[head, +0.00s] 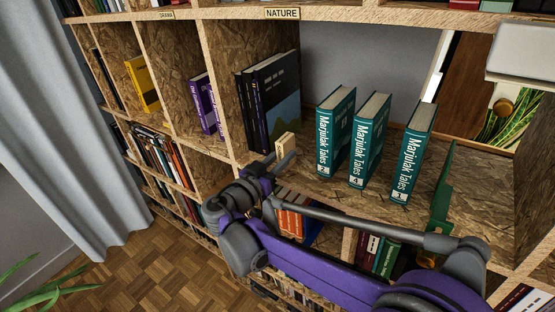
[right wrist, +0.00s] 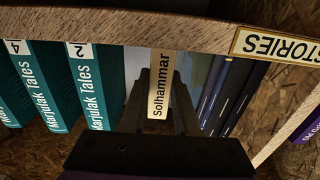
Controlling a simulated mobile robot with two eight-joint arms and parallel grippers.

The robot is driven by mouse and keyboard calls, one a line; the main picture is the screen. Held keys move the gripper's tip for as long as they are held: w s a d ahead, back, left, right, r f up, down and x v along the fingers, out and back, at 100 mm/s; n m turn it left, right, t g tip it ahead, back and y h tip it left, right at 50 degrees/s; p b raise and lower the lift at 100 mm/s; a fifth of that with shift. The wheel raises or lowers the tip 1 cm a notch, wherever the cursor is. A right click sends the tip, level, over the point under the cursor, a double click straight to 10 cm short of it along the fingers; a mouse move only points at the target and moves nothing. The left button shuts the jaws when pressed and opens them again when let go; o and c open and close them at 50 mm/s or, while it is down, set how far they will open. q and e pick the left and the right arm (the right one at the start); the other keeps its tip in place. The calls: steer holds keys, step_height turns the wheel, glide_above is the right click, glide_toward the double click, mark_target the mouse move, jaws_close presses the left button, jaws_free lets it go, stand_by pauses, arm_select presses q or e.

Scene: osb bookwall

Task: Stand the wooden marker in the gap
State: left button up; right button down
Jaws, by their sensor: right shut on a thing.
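The wooden marker (head: 286,143) is a small pale block. In the right wrist view its face (right wrist: 160,88) reads "Solhammar". My right gripper (head: 280,163) is shut on it at the shelf's front, with a finger on either side in the right wrist view (right wrist: 159,118). The marker looks upright, between dark books (head: 270,100) on the left and the teal "Marjulak Tales" books (head: 336,130) on the right. Three teal books stand spaced apart. I cannot tell whether the marker touches the shelf board. My left gripper is out of view.
The bookcase's upper board has a "NATURE" label (head: 282,14); a "STORIES" label (right wrist: 275,44) shows in the wrist view. A thin green piece (head: 441,190) stands right of the teal books.

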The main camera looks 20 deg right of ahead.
steer(key=shift+x, duration=1.05)
steer(key=shift+f, duration=0.2)
steer(key=c, duration=0.6)
jaws_free()
steer(key=shift+s+a, duration=0.1)
steer(key=shift+a, duration=0.05)
steer(key=v, duration=1)
steer(key=shift+s+a+b, duration=0.2)
steer(key=shift+b, duration=0.15)
